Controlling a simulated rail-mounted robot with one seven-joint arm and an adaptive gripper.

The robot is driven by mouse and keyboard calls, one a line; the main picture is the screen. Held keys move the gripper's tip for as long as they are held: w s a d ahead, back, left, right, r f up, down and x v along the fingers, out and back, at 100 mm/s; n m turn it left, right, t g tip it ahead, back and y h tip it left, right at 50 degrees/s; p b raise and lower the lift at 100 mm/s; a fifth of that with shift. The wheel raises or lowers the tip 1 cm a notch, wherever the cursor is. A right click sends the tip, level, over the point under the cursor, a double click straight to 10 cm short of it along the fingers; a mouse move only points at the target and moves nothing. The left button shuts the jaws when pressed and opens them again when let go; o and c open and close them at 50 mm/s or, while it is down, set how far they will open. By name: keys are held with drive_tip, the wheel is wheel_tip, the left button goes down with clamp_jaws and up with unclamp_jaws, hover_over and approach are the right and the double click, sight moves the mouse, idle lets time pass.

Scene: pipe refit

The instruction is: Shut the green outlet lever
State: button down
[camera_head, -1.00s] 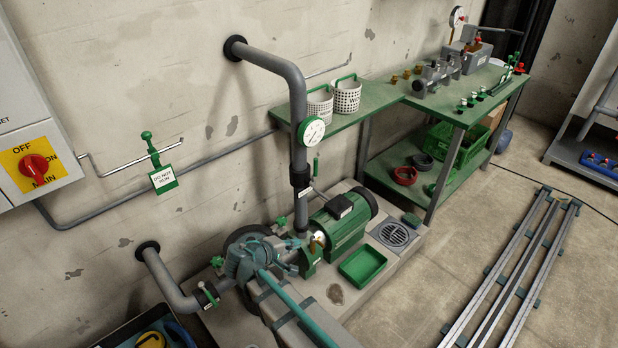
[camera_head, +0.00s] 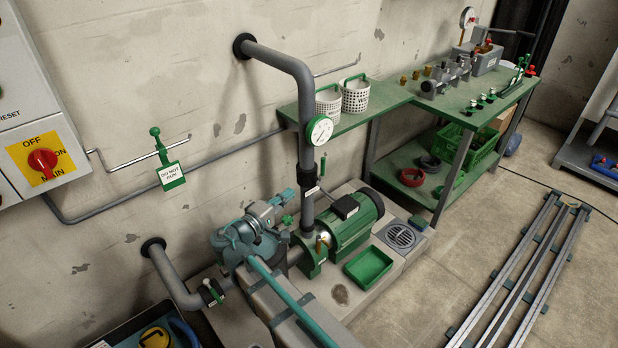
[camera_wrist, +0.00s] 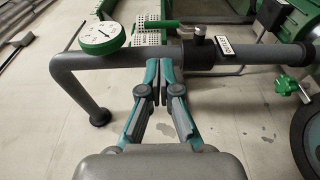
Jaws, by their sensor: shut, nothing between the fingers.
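The green outlet lever (camera_head: 322,165) sits on the upright grey pipe, just below the gauge. In the wrist view the lever (camera_wrist: 175,23) runs roughly parallel to the pipe from its black valve body (camera_wrist: 200,50), beside an OUTLET tag (camera_wrist: 224,43). My gripper (camera_head: 291,193) is left of the pipe at about the valve's height. In the wrist view my gripper (camera_wrist: 160,60) is shut and empty, its fingertips overlapping the pipe on the gauge side of the valve. I cannot tell whether they touch it. The lever is on the far side of the pipe from the fingers there.
The gauge (camera_head: 320,130) projects from the pipe above the lever. A small green handle (camera_head: 287,221) and the green motor (camera_head: 350,222) are below. A DO NOT RUN tag (camera_head: 171,176) hangs on the wall at left. The bench (camera_head: 385,118) stands behind, to the right.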

sight(322, 167)
drive_tip(key=p+x, duration=0.1)
drive_tip(key=x, duration=1.3)
drive_tip(key=shift+d, duration=0.1)
drive_tip(key=shift+d+g+p, duration=0.1)
drive_tip(key=shift+g+p, duration=0.2)
drive_tip(key=shift+p, duration=0.15)
